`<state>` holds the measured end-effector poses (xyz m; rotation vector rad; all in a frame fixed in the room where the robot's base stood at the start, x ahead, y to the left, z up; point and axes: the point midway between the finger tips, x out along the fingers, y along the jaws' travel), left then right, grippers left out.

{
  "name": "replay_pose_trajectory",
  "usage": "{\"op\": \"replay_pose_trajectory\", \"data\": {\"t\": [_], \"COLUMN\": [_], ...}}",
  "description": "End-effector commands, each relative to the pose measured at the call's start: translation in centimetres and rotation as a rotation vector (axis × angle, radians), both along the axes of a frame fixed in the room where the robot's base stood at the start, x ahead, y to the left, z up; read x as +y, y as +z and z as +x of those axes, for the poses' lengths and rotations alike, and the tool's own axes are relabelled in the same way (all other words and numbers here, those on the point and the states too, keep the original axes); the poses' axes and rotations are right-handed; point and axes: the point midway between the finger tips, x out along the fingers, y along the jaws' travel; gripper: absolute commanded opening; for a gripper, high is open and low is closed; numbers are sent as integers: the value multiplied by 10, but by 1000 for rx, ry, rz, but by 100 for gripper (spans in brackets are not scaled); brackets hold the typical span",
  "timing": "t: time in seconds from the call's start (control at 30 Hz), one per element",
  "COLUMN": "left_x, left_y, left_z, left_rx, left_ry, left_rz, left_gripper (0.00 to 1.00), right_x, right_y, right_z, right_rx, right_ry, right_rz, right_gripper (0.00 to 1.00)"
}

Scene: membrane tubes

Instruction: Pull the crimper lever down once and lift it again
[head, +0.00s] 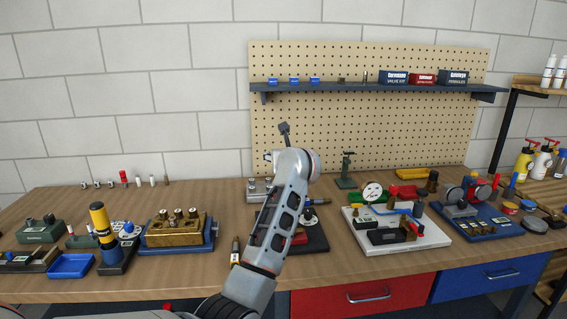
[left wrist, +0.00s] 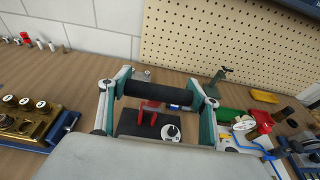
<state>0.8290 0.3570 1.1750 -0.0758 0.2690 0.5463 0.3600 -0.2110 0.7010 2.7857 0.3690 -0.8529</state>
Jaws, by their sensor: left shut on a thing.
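In the left wrist view, my left gripper (left wrist: 157,92) has its teal fingers shut on the black, bar-shaped grip of the crimper lever (left wrist: 155,91). The bar lies crosswise between the fingers. In the head view my left arm covers the gripper and much of the crimper. A thin dark rod with a small block end (head: 284,128) sticks up behind my arm; I cannot tell whether it belongs to the lever. A dark base plate (head: 316,243) with red parts shows beside the arm; its link to the crimper is hidden. My right gripper is not in view.
A brass block on a blue base (head: 180,232) stands left of my arm. A white board with fittings (head: 400,240) and a blue board (head: 478,228) stand right. A green stand (head: 347,172) is behind. A pegboard (head: 400,125) with a shelf (head: 360,87) closes the back.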

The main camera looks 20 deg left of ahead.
Motion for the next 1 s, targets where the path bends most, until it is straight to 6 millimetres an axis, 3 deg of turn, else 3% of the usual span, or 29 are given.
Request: {"op": "replay_pose_trajectory", "data": {"t": [0.47,0.5,0.57,1.0], "left_x": [4,4,4,-2], "left_y": [9,9,9,5], "left_z": [4,4,4,0], "left_rx": [-12,-13,-12,-5], "left_ry": [2,2,2,-1], "left_rz": [8,8,7,2], "left_gripper": [23,64,79,79], "right_x": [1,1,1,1], "right_y": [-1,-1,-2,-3], "right_z": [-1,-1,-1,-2], "right_rx": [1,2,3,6], "right_ry": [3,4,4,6], "right_rz": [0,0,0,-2], "right_gripper": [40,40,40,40]}}
